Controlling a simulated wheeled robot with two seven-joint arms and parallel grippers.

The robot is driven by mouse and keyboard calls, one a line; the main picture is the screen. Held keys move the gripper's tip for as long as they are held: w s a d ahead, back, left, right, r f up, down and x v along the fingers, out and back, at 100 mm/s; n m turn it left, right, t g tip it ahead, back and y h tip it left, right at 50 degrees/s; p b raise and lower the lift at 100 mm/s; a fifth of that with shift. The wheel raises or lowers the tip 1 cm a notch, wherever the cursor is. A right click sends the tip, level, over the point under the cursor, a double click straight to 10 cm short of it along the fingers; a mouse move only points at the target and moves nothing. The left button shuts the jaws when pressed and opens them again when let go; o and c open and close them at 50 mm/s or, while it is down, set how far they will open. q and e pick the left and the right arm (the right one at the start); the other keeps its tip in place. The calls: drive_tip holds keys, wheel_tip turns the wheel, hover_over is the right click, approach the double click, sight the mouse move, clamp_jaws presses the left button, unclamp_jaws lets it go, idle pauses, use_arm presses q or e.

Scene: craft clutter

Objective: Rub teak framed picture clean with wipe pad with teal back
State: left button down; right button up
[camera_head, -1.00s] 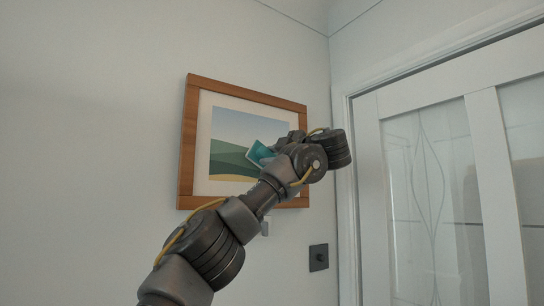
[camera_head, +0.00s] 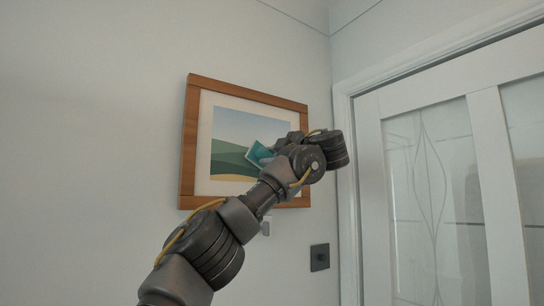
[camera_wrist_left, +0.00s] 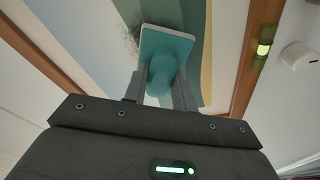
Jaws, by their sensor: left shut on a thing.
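The teak framed picture (camera_head: 186,140) hangs on the wall, showing a landscape with blue sky, green hills and a sandy strip. My left gripper (camera_wrist_left: 160,86) is shut on the handle of the wipe pad with teal back (camera_wrist_left: 181,48). The pad also shows in the head view (camera_head: 258,154), in front of the picture's lower right part. In the wrist view the pad lies over the print, with a dark smudge (camera_wrist_left: 131,36) beside its left edge. Whether the pad's face touches the picture is hidden. My left arm covers the frame's lower right part. My right gripper is not in view.
A white door (camera_head: 370,190) with patterned glass panels stands at the right, close to my left wrist. A dark wall plate (camera_head: 319,257) is below the picture. The wall left of the picture is clear.

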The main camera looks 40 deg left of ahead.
use_arm(q)
drive_tip(key=shift+w+a, duration=0.1)
drive_tip(key=shift+a, duration=0.45)
drive_tip(key=shift+w, duration=0.1)
drive_tip(key=shift+w+d+r+p, duration=0.2)
drive_tip(key=shift+w+d+p, duration=0.15)
drive_tip(key=shift+w+p, duration=0.6)
drive_tip(key=shift+w+d+p, duration=0.1)
drive_tip(key=shift+w+p, duration=0.05)
drive_tip(key=shift+p, duration=0.25)
drive_tip(key=shift+w+d+f, duration=0.15)
drive_tip(key=shift+w, duration=0.05)
drive_tip(key=shift+s, duration=0.1)
